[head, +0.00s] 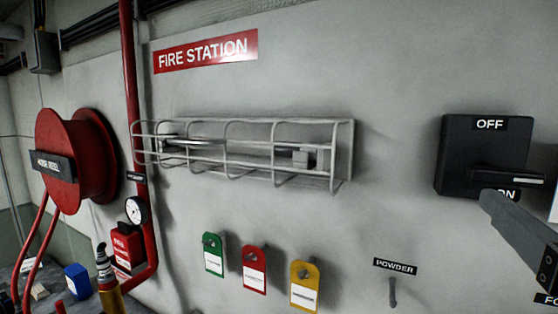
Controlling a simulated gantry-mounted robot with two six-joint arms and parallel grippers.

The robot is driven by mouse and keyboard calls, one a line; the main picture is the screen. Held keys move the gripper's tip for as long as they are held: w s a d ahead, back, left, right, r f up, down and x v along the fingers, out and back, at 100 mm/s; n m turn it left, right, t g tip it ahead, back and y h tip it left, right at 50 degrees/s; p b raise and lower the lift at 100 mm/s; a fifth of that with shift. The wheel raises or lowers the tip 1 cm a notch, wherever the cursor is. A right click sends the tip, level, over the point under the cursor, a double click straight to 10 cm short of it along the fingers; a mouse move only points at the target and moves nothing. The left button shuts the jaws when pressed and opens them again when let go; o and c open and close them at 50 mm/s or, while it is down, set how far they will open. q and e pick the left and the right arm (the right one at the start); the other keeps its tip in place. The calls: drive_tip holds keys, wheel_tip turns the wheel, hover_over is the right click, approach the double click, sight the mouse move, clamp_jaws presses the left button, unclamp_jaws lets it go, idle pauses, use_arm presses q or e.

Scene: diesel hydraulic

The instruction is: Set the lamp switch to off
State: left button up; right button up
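A black switch box (460,150) is on the wall at the right of the head view. It has an OFF label (489,124) at the top and a partly covered ON label (508,194) at its lower edge. Its black handle (497,176) lies nearly level and points right, with a white mark near its end. My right gripper (512,217) comes in from the lower right as a grey finger. Its tip is just below the handle and covers part of the ON label; I cannot tell whether it touches. Only one finger shows clearly. My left gripper is not in view.
A wire rack (235,146) juts from the wall left of the switch. Green, red and yellow tags (254,270) hang below it. A red hose reel (75,160) and red pipe stand at left.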

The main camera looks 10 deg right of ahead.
sight(507, 179)
drive_tip(key=p+x, duration=0.3)
drive_tip(key=x, duration=0.7)
drive_tip(key=shift+r, duration=0.15)
drive_tip(key=shift+w+d, duration=0.25)
drive_tip(key=c, duration=1.1)
drive_tip(key=shift+o, duration=0.2)
